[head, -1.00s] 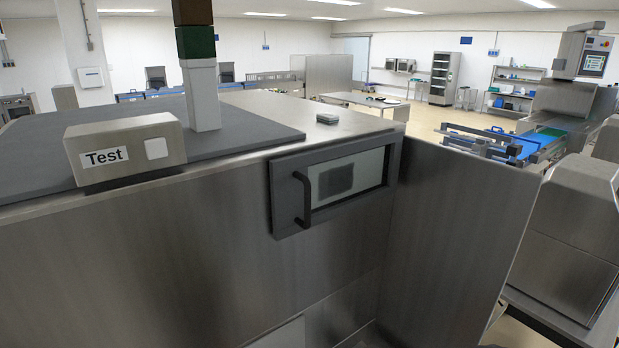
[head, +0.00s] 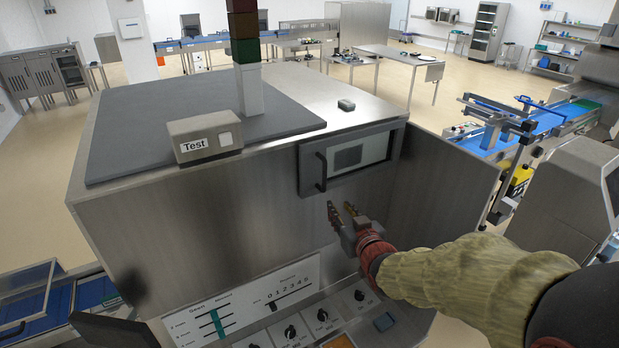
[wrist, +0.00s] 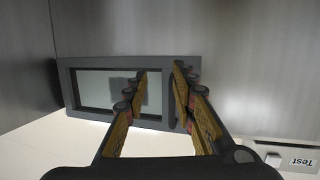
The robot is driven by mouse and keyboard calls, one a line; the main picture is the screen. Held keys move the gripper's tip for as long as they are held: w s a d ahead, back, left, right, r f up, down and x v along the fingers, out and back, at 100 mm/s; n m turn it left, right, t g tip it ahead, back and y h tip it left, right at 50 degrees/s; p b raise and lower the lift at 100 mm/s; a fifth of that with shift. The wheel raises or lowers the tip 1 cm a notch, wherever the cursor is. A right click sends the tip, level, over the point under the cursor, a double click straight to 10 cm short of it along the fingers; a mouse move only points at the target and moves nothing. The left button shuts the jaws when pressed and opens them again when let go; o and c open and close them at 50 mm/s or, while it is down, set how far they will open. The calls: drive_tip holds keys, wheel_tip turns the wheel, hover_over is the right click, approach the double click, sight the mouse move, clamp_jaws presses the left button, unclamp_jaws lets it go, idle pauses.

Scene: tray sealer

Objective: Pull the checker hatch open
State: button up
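The checker hatch (head: 350,156) is a dark grey frame around a pale window, set high in the machine's steel front. It looks shut, and its dark upright bar handle (head: 321,171) is on its left side. My gripper (head: 340,206) is open and empty, in front of the steel wall and just below the hatch in the head view. In the wrist view the hatch (wrist: 108,90) appears upside down beyond the open fingers (wrist: 160,75). The handle (wrist: 180,98) shows close to the right finger; I cannot tell whether they touch.
A box marked Test (head: 205,138) and a stack light (head: 248,90) stand on the machine top. A steel side panel (head: 440,190) stands right of the hatch. Below is a control panel (head: 270,300) with sliders and knobs. A conveyor (head: 545,128) is farther right.

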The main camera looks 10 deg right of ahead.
sight(325, 176)
wheel_tip(325, 176, up, 6)
drive_tip(key=a+t+y, duration=0.1)
drive_tip(key=a+t, duration=0.1)
drive_tip(key=shift+w+a+r+p, duration=0.15)
drive_tip(key=shift+w+p, duration=0.45)
drive_tip(key=shift+w, duration=1.5)
drive_tip(key=shift+w+a+p, duration=0.2)
drive_tip(key=shift+w+p, duration=0.35)
drive_tip(key=shift+w, duration=1.55)
drive_tip(key=shift+c, duration=0.5)
clamp_jaws()
